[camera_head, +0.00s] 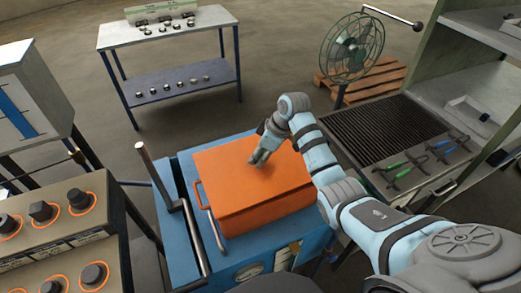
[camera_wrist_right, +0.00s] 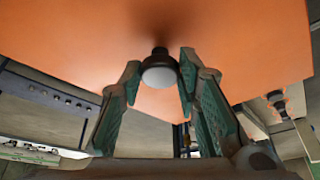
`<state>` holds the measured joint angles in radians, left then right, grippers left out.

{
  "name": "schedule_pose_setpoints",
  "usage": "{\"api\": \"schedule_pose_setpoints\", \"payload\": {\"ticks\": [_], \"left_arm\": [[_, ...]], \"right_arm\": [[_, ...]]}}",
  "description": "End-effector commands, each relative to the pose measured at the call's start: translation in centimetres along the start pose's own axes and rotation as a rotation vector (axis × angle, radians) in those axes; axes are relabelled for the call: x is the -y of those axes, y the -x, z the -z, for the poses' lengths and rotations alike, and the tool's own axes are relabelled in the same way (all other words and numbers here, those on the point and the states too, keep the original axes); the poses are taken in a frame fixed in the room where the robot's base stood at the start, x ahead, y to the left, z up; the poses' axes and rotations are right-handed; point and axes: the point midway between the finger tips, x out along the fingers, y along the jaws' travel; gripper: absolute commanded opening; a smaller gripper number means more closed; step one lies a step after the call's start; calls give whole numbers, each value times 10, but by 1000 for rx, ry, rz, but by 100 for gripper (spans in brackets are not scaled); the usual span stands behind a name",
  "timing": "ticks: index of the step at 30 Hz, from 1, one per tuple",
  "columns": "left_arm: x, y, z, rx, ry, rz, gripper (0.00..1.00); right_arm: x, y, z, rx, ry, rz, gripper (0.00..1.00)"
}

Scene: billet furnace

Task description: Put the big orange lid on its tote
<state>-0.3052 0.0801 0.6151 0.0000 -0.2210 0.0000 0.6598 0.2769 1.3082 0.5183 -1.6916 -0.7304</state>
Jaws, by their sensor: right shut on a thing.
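The big orange lid (camera_head: 225,160) lies over the orange tote (camera_head: 265,212) on a blue cart. The lid covers the tote's opening, but I cannot tell whether it is fully seated or slightly above the rim. My right gripper (camera_head: 258,158) reaches down to the middle of the lid. In the right wrist view the lid (camera_wrist_right: 255,45) fills the upper part, and a dark knob with a pale end (camera_wrist_right: 160,68) stands out from it between the green-padded fingers. The right gripper is shut on this knob. My left gripper is not in view.
The blue cart (camera_head: 175,235) has a dark push bar at its left. A control panel with knobs (camera_head: 55,225) stands at left. A bench with small parts (camera_head: 165,32) is behind, a fan (camera_head: 352,45) at back right, and a grated worktop with tools (camera_head: 385,125) at right.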

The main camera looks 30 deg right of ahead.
Motion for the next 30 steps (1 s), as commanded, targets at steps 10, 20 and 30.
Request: {"api": "schedule_pose_setpoints", "payload": {"ticks": [10, 20, 30], "left_arm": [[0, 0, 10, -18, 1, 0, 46], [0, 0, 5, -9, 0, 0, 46], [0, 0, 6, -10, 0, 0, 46]], "right_arm": [[0, 0, 1, 0, 1, 0, 0], [-1, 0, 0, 0, 1, 0, 0], [0, 0, -1, 0, 1, 0, 0]]}}
